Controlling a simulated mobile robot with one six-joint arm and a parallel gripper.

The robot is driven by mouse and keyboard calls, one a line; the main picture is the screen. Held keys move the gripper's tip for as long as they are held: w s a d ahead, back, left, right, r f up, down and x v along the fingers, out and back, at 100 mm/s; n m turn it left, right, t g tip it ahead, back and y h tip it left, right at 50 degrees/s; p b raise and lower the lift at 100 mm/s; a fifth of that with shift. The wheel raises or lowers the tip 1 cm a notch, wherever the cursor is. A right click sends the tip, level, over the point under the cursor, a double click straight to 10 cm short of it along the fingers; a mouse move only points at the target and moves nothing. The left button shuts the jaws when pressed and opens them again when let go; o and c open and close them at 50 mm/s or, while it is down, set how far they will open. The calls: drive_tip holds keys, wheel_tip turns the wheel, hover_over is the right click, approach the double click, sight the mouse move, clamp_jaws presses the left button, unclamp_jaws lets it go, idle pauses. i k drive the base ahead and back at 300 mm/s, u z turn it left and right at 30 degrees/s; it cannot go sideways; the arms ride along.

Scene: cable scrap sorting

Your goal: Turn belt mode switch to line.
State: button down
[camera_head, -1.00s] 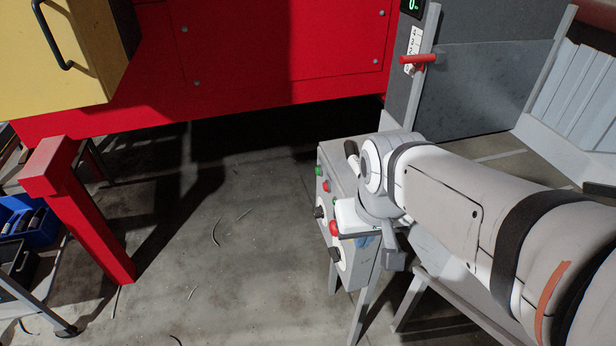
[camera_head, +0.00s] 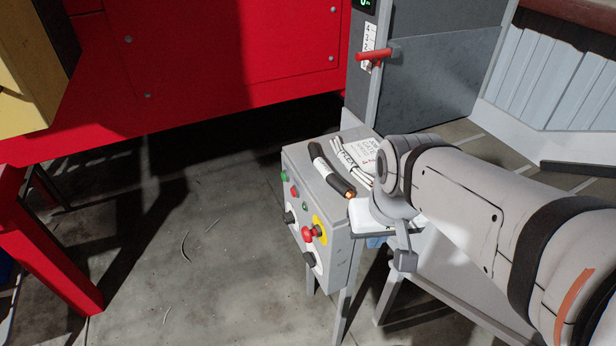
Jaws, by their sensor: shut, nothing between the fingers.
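The grey control box (camera_head: 340,243) stands on legs right of centre, its panel facing left. Two black selector knobs on pale round dials show there, an upper one (camera_head: 290,217) and a lower one (camera_head: 310,259). I cannot read their labels or tell which is the belt mode switch. My gripper (camera_head: 362,214) is at the box's right upper edge, beside the panel and apart from both knobs. It is shut and empty; its fingertips are mostly hidden by my wrist.
A red mushroom button (camera_head: 308,235) on a yellow plate (camera_head: 320,224) sits between the knobs. Small green (camera_head: 284,176) and red buttons (camera_head: 294,191) are above. A black cable piece (camera_head: 331,176) and printed sheets (camera_head: 365,152) lie on top. Floor left of the box is clear.

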sight(309, 258)
drive_tip(key=z, duration=0.3)
drive_tip(key=k, duration=1.1)
drive_tip(key=u, duration=0.4)
drive_tip(key=i, duration=1)
drive_tip(key=k, duration=0.5)
drive_tip(key=u, duration=0.5)
drive_tip(key=i, duration=0.45)
drive_tip(key=u, duration=0.5)
